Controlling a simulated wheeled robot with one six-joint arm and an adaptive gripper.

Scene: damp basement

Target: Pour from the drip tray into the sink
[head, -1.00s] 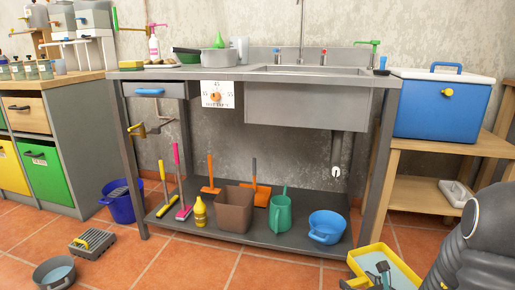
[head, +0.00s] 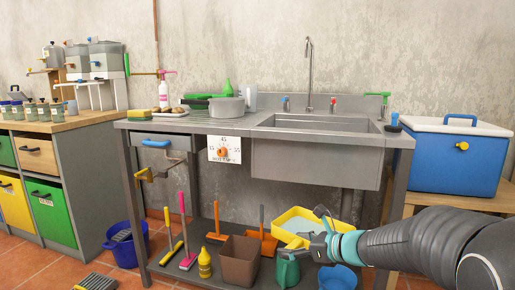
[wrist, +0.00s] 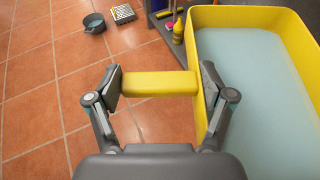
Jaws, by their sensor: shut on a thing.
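The drip tray (head: 283,216) is yellow and holds pale bluish liquid. It hangs in the air in front of the sink bench, below the sink's rim, and looks roughly level. In the wrist view the tray (wrist: 199,22) fills the right side, with liquid inside its walls. My gripper (head: 328,236) is shut on the tray's yellow handle, which spans between the two fingers of my gripper (wrist: 160,84) in the wrist view. The steel sink (head: 316,160) is set in the bench, above the tray in the head view; its basin floor is hidden.
A tall faucet (head: 309,70) rises behind the sink. A pot (head: 227,107) stands on the bench to its left. A blue cooler (head: 450,155) stands at the right. The lower shelf holds a brown bin (head: 240,262) and a green jug (head: 287,271). A grey pan (wrist: 94,22) lies on the floor.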

